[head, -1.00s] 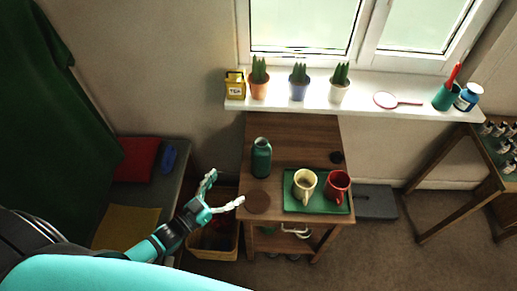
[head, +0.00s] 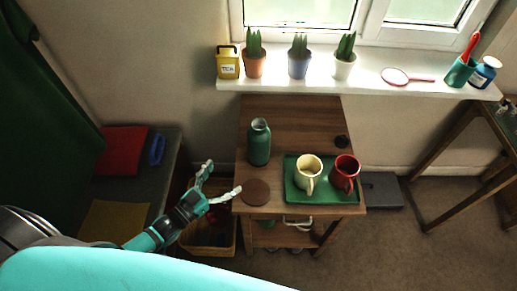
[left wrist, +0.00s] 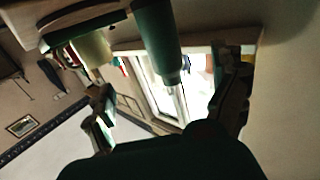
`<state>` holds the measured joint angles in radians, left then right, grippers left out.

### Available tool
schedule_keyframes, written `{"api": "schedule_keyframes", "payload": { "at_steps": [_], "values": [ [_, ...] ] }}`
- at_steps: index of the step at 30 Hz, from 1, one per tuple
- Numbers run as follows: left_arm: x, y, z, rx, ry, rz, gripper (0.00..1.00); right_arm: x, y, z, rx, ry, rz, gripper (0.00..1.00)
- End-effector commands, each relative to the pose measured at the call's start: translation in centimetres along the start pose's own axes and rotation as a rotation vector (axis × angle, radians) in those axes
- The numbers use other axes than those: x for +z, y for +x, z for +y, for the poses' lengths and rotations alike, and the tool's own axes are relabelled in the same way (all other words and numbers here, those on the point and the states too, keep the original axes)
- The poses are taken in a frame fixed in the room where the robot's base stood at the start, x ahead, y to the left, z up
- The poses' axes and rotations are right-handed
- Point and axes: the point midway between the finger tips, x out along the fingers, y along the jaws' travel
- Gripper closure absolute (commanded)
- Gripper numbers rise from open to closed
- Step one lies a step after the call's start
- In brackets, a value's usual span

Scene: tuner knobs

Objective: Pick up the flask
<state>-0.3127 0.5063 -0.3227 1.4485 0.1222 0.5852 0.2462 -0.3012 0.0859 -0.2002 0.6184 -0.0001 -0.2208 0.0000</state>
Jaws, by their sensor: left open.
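The flask (head: 259,143) is a dark green bottle with a narrower neck. It stands upright on the wooden cabinet top (head: 285,125), left of the tray. My left gripper (head: 222,178) is open and empty, just off the cabinet's front left edge, left of and nearer than the flask. Its two fingers are spread and do not touch the flask. In the left wrist view the flask (left wrist: 157,40) appears upside down between the spread fingers of the gripper (left wrist: 178,72), beyond them. My right gripper is not seen.
A brown round coaster (head: 255,192) lies in front of the flask, close to one fingertip. A green tray (head: 293,192) holds a cream mug (head: 308,173) and a red mug (head: 345,173). A basket (head: 208,237) stands on the floor beneath the gripper.

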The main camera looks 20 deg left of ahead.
Motion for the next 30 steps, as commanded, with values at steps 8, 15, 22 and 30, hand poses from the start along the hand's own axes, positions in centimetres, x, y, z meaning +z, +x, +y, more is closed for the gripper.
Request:
{"api": "schedule_keyframes", "payload": {
  "at_steps": [8,15,22,30],
  "values": [
    [0.1,5.6,0.0,0.001,0.000,0.007,0.05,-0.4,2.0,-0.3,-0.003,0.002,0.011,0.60],
    [0.1,10.3,0.0,0.001,0.001,0.005,0.05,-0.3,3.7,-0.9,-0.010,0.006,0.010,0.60],
    [0.0,12.0,-0.1,0.000,0.000,0.001,0.05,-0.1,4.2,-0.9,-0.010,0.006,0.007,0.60],
    [0.0,15.7,-0.4,0.001,0.001,0.004,0.05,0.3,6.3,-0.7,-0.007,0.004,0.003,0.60]
  ]
}}
